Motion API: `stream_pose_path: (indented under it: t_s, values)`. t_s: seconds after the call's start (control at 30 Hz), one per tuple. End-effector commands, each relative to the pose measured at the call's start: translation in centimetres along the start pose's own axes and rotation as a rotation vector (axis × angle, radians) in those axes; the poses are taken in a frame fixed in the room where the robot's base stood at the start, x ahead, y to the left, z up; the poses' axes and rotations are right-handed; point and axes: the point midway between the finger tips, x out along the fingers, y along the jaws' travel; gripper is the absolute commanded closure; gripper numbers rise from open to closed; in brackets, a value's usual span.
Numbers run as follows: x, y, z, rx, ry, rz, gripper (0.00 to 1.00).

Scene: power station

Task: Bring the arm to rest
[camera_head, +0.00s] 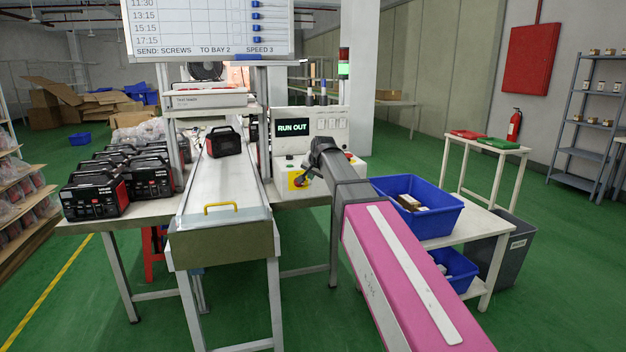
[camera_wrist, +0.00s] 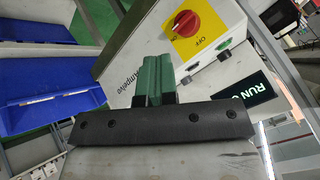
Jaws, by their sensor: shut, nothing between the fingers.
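My arm reaches forward from the lower right in the head view, over the side of the workbench, with its wrist in front of a white control box (camera_head: 330,124). In the wrist view my gripper (camera_wrist: 153,62) shows two green fingertips pressed together, with nothing between them. In that view the fingertips appear beside the control box (camera_wrist: 135,75), near its red rotary switch (camera_wrist: 186,23) on a yellow plate marked OFF. I cannot tell whether they touch the box. In the head view the fingertips are hard to make out against the box.
A conveyor (camera_head: 222,195) carries one black-and-red power unit (camera_head: 225,141); several more stand at left. A blue bin (camera_head: 440,222) holding items sits on a white stand right of my arm, with another blue bin (camera_head: 462,270) below. Open green floor (camera_head: 400,150) lies behind.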

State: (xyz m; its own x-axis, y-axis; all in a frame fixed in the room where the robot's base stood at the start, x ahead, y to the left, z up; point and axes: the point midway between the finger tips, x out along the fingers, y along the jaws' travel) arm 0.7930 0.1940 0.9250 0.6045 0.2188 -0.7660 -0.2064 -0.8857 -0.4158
Motion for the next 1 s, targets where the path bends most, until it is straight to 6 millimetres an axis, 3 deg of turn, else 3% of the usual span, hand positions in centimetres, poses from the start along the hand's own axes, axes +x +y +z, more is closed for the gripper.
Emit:
stream_pose_path:
  t_s: [0.27, 0.5, 0.8, 1.0]
  values:
    - [3.1, 8.4, 5.8, -0.066, -0.087, 0.096, 1.0]
    - [5.4, 18.7, 13.8, -0.154, -0.221, 0.204, 1.0]
    - [5.5, 30.1, 24.4, -0.256, -0.412, 0.302, 1.0]
    - [4.4, 35.6, 30.4, -0.31, -0.532, 0.338, 1.0]
